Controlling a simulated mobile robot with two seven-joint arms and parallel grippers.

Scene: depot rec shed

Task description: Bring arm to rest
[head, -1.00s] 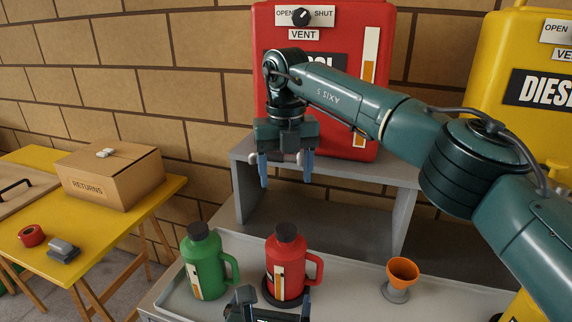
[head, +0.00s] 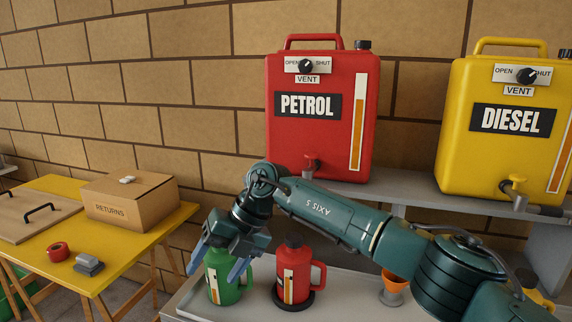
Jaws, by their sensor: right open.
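My right gripper (head: 218,265) is open, with its two blue fingers apart and angled down to the left. It overlaps the upper part of the green jug (head: 226,290) in the picture, and I see nothing held in it. I cannot tell whether the fingers touch the jug. My right arm reaches in from the lower right, across the front of the bench. My left gripper is not in view.
A red jug (head: 294,270) stands right of the green one, near an orange funnel (head: 394,283). Behind are a red petrol can (head: 320,140) and a yellow diesel can (head: 500,155). A yellow table (head: 130,248) at left holds a returns box (head: 128,203).

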